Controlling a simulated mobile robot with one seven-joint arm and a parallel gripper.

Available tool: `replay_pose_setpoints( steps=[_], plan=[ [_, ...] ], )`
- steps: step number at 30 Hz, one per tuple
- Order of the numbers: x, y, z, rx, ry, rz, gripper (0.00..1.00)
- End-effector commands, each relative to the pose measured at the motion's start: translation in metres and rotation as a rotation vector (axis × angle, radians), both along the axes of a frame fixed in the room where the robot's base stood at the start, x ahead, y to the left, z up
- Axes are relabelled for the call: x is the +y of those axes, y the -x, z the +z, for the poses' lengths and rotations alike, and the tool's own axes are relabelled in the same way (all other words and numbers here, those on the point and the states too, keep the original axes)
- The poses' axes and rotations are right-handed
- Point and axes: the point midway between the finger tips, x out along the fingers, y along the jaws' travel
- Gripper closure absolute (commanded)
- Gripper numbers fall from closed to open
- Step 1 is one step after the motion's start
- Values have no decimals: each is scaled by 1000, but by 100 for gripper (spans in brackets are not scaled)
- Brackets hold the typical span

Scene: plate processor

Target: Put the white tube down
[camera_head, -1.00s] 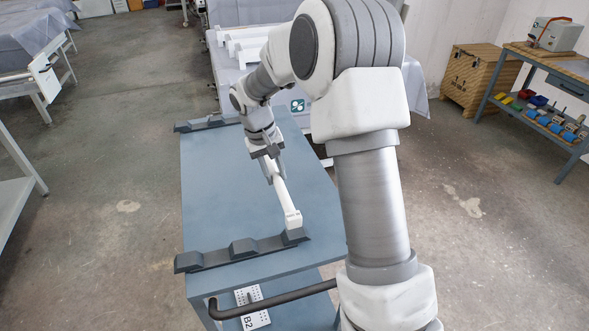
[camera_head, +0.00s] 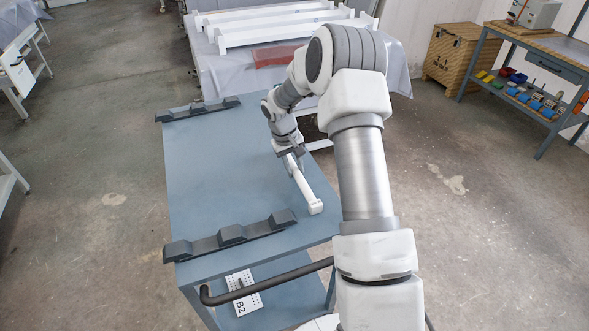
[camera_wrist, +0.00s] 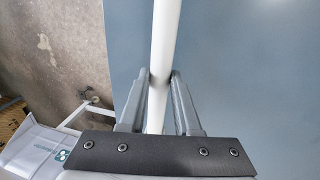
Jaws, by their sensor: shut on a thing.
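The white tube (camera_head: 306,187) is long and slim, with a block-like white end near the right side of the blue-grey cart top (camera_head: 215,185). My gripper (camera_head: 291,153) is shut on the tube toward its far part. In the wrist view my gripper (camera_wrist: 159,80) has one dark finger on each side of the white tube (camera_wrist: 163,40), which runs up out of the picture over the blue-grey surface. The tube's near end is right of the front dark notched rack (camera_head: 232,235). I cannot tell whether it touches the cart top.
A second dark notched rack (camera_head: 198,108) lies along the cart's far edge. The cart top between the racks is bare. A dark handle bar (camera_head: 265,283) runs along the front. A covered table (camera_head: 235,70) with long white pieces stands behind, and a wooden crate (camera_head: 453,57) is at the right.

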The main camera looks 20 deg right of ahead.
Motion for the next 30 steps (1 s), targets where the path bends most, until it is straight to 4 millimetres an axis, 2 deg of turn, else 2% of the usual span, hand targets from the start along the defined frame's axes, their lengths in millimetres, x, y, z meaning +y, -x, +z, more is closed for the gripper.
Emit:
replay_pose_setpoints(
  steps=[2,11,12,16,17,26,30],
  plan=[
    [0,0,-6,-1,-1,-1,100],
    [0,0,-9,-2,0,-1,100],
    [0,0,-8,-2,0,-1,65],
    [0,0,-8,-2,-1,-1,42],
    [0,0,-8,-2,-1,-1,39],
    [1,0,-5,-1,-1,-1,39],
    [4,-1,10,-4,1,1,39]
  ],
)
